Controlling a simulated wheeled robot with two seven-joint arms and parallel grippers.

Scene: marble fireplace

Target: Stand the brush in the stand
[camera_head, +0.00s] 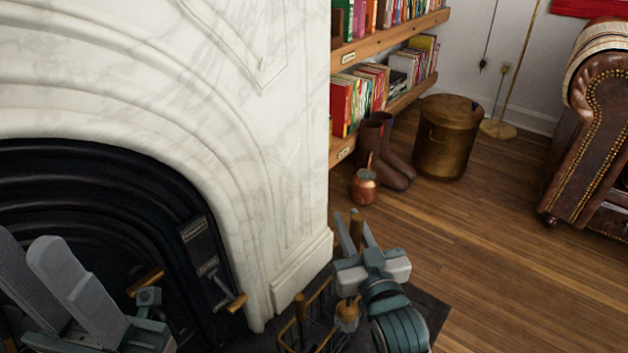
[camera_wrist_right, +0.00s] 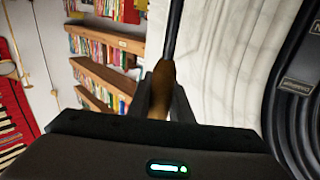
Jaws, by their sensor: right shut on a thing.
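My right gripper (camera_head: 357,222) is shut on the wooden handle of the brush (camera_head: 357,234), above the floor beside the fireplace. In the right wrist view the handle (camera_wrist_right: 162,80) sits between the two fingers, and a dark shaft runs from it past the top edge. The brush's head is not visible. The stand (camera_head: 318,310), a dark wire frame with wooden-looking knobs, is on the hearth just left of my right arm, partly hidden by it. My left gripper (camera_head: 25,245) is at the lower left before the fireplace, its fingers apart and seemingly empty.
The white marble surround (camera_head: 290,180) rises close to the left of my right gripper. A copper pot (camera_head: 365,187), brown boots (camera_head: 395,160) and a brass bin (camera_head: 447,140) stand behind, below bookshelves (camera_head: 395,30). A leather armchair (camera_head: 595,150) is at the right; wooden floor between is clear.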

